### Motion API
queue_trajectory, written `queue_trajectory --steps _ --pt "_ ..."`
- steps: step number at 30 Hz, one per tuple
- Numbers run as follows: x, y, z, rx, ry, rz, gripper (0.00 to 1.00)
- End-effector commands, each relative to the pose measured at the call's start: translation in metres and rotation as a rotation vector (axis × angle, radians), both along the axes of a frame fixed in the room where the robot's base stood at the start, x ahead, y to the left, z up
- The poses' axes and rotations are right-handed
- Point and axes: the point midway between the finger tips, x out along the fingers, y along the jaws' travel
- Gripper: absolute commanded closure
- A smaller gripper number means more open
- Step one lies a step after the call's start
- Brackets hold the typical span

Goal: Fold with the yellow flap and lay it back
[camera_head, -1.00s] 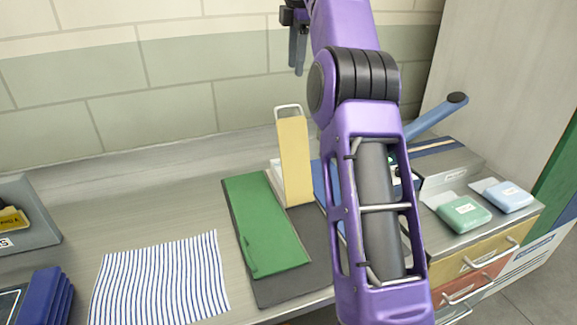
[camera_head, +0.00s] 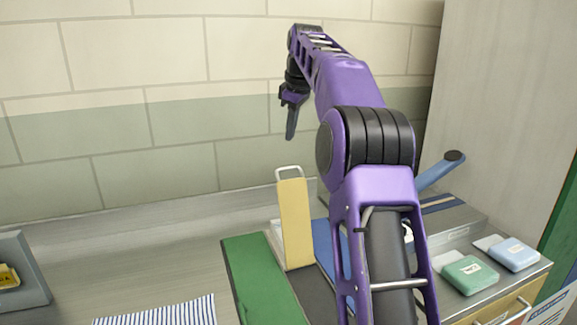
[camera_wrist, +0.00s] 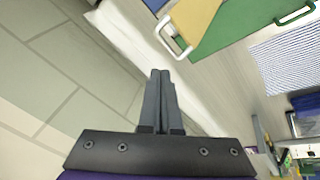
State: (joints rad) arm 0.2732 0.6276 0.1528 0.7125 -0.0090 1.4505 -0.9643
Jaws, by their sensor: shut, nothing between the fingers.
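The yellow flap (camera_head: 294,225) stands upright on the dark mat, with a pale wire handle (camera_head: 289,171) at its top. In the wrist view the yellow flap (camera_wrist: 194,20) and its white handle (camera_wrist: 172,38) show at the top. A green flap (camera_head: 260,280) lies flat to the left of it; it also shows in the wrist view (camera_wrist: 240,22). A blue flap (camera_head: 328,245) lies to the right, partly hidden by my arm. My gripper (camera_head: 291,137) is raised in front of the wall, above and apart from the yellow handle. Its fingers (camera_wrist: 160,72) are together and empty.
A striped cloth (camera_head: 160,312) lies at the front left, and a grey tray (camera_head: 22,275) stands at the far left. A drawer unit (camera_head: 510,290) with green (camera_head: 469,274) and blue (camera_head: 514,253) packs is at the right.

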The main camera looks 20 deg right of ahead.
Motion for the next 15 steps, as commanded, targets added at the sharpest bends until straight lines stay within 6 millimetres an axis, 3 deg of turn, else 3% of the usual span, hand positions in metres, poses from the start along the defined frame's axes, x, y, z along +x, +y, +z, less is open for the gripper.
queue_trajectory --steps 9,15 --pt "0.018 -0.005 -0.016 0.236 -0.104 -0.51 1.0" --pt "0.023 -0.006 -0.021 0.317 -0.131 -0.659 1.0"
